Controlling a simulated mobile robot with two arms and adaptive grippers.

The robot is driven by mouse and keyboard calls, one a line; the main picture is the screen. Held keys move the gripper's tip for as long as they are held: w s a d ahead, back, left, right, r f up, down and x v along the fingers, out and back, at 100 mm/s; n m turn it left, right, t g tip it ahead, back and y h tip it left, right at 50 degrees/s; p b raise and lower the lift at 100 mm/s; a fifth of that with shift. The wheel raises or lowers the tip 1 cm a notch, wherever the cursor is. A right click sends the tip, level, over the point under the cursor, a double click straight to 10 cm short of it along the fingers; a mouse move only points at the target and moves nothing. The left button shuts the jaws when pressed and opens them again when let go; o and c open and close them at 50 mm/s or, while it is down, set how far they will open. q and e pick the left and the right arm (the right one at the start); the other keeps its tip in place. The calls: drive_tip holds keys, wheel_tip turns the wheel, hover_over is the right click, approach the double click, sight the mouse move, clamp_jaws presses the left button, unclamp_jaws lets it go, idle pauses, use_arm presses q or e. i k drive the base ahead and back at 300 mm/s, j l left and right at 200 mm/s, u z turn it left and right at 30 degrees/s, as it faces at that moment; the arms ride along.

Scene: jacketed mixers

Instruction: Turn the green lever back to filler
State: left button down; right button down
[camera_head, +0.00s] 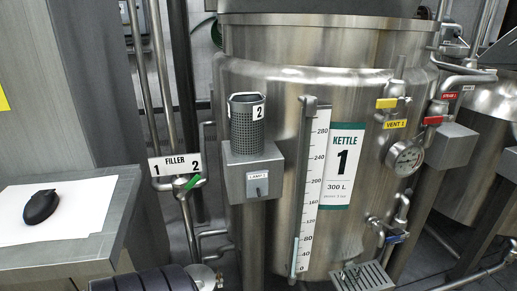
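The valve body (180,187) joins pipes that run down behind the bench area. Neither of my grippers shows in this view, so their state cannot be seen.
A grey bench (120,205) at left bears a white sheet and a black mouse-like object (41,206). A dark ribbed object (155,281) is at the bottom edge.

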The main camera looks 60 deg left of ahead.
sight(180, 195)
drive_tip(key=u, duration=0.45)
drive_tip(key=j+u, duration=0.1)
drive_tip(key=u, duration=1.35)
drive_tip(key=i+u, duration=0.1)
drive_tip(key=u, duration=0.35)
